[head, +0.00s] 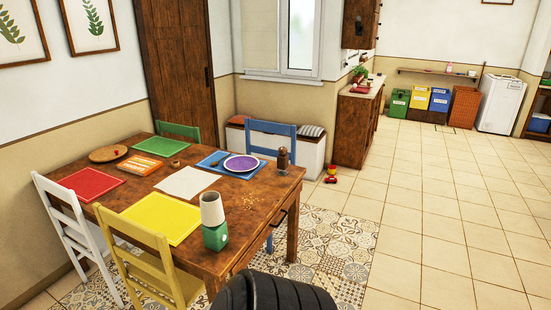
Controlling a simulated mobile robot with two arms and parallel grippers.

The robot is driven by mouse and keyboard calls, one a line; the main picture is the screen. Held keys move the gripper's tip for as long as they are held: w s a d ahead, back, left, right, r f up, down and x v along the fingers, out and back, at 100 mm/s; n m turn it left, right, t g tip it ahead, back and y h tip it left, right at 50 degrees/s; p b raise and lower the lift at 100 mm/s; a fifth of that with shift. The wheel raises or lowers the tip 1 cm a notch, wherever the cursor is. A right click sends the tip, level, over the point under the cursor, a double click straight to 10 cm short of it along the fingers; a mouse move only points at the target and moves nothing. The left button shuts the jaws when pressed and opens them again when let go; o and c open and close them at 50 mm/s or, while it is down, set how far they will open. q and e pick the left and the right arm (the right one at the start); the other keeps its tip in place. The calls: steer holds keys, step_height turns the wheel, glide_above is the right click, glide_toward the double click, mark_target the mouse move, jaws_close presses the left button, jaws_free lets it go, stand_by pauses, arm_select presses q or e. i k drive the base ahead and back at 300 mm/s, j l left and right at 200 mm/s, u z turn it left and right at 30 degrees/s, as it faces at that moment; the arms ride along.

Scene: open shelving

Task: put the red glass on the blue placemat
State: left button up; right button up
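The blue placemat (206,163) lies on the far right part of the wooden table (240,199). A purple plate with a pale rim (241,163) lies on it, and something dark and thin lies just left of the plate. I can make out no red glass in the head view. Neither of my grippers is in view.
Red (88,184), yellow (162,218), white (187,182) and green (160,146) placemats lie on the table. A cream-and-green object (214,224) stands near its front edge; a brown mill (283,160) stands right. Chairs surround the table. Tiled floor is open at right.

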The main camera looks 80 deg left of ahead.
mark_target(209, 160)
steer(key=i+j+u, duration=0.2)
steer(key=j+u, duration=0.25)
steer(key=i+j+u, duration=0.15)
steer(key=u, duration=0.3)
steer(key=i+j+u, duration=0.15)
steer(key=i+u, duration=0.3)
steer(key=i+j+u, duration=0.1)
steer(key=u, duration=0.3)
steer(key=i+j+u, duration=0.25)
steer(key=i+u, duration=0.75)
steer(key=i+l+u, duration=0.15)
steer(key=i+u, duration=0.45)
steer(key=i, duration=1.1)
